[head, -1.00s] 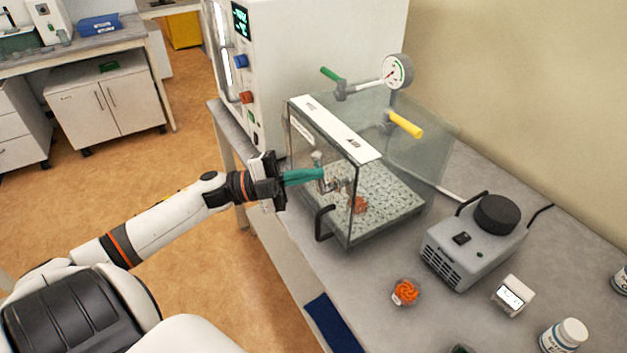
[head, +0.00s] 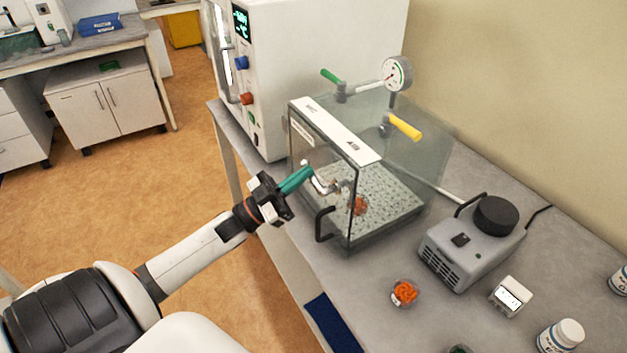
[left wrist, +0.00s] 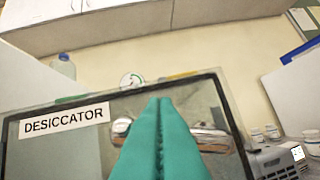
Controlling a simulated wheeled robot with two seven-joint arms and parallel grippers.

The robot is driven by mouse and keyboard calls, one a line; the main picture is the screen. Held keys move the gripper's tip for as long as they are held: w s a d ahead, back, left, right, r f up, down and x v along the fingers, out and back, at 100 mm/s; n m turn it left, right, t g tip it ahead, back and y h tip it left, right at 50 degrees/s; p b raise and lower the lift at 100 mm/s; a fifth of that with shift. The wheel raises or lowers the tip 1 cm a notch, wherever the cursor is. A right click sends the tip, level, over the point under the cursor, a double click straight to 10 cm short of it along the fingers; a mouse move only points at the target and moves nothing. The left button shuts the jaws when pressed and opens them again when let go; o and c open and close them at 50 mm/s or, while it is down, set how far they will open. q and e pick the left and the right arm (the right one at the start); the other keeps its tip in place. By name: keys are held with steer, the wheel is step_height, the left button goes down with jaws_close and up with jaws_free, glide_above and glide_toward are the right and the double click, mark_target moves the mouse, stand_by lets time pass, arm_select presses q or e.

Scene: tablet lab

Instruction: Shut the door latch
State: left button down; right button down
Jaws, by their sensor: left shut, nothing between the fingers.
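The desiccator (head: 392,228) is a clear box with a white labelled strip on top, standing on the grey bench. Its front door carries a black handle (head: 321,224) and a metal door latch (head: 326,187). The door looks flush with the box front. The latch lever slants up to the left in the head view. My left gripper (head: 309,170) has teal fingers, shut and empty, with the tips beside the latch lever; contact cannot be told. In the left wrist view the fingers (left wrist: 161,102) hide the middle of the latch (left wrist: 212,141). My right gripper is not in view.
A green-handled valve (head: 332,76), a yellow-handled valve (head: 405,127) and a gauge (head: 397,73) sit on the desiccator. A grey pump (head: 470,250) stands to its right. A dish of orange beads (head: 404,293) lies in front. A white oven (head: 310,50) stands behind.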

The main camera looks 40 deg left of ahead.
arm_select(q)
steer(key=f+n+t+y, duration=0.1)
steer(key=n, duration=0.1)
steer(key=shift+a+f+n+y, duration=0.1)
steer(key=shift+a+n+y, duration=0.05)
steer(key=shift+n+y, duration=0.2)
stand_by(0.4)
